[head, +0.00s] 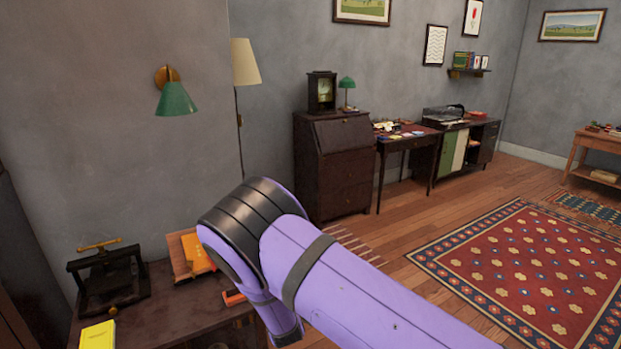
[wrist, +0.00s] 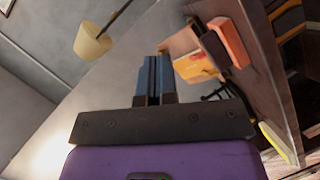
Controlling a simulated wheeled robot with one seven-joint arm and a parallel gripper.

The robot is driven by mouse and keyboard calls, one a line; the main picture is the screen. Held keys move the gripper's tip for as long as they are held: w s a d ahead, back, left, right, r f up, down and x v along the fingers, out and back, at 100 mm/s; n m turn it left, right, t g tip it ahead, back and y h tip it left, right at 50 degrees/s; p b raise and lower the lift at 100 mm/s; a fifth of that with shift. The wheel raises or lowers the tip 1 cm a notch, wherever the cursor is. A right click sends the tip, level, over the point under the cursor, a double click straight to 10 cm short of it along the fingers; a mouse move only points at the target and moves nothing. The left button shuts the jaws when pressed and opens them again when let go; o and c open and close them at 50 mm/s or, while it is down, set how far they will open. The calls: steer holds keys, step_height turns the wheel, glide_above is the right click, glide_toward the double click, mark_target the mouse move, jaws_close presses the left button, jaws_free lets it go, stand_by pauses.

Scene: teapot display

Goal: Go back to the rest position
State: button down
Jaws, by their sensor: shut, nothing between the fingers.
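My gripper (wrist: 154,62) shows in the wrist view with its two blue fingers together and nothing between them. It points past the dark wooden side table (head: 185,305), which fills the right of the wrist view at a steep tilt. In the head view my purple arm reaches over the right part of that table, and its bent joint hides part of the tabletop. My gripper itself is hidden in the head view. No teapot can be made out in either view.
The side table bears a black press (head: 105,280), a yellow book (head: 97,336) and an orange book (head: 196,253) on a wooden stand. A green wall lamp (head: 175,98) hangs above. A dark bureau (head: 335,165) stands beyond. The floor around the red rug (head: 525,265) is open.

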steer(key=w+d+r+m+g+h, duration=0.1)
steer(key=w+d+r+m+g, duration=0.15)
steer(key=d+r, duration=0.45)
steer(key=w+d+r+m+g, duration=0.1)
steer(key=d+r+m, duration=0.25)
steer(key=r, duration=0.85)
steer(key=s+d+r+m+g, duration=0.1)
steer(key=s+d+r+m, duration=0.1)
steer(key=s+d+r, duration=0.35)
steer(key=s+d+r+m+g, duration=0.1)
steer(key=s+d+r+m, duration=0.1)
steer(key=d+r, duration=0.6)
steer(key=s+d+r+m+g, duration=0.1)
steer(key=s+d+r, duration=0.45)
steer(key=s, duration=0.25)
steer(key=s+d+r+m+g, duration=0.1)
steer(key=s+d+r+m, duration=0.1)
steer(key=s+d+r, duration=0.4)
steer(key=s+d+m+g+h, duration=0.1)
steer(key=s+d, duration=0.1)
steer(key=s, duration=0.8)
steer(key=s+d+r+m+h, duration=0.1)
steer(key=s+d, duration=0.1)
steer(key=s, duration=0.7)
steer(key=shift+s+d+r+g, duration=0.25)
steer(key=shift+s+d+g, duration=0.1)
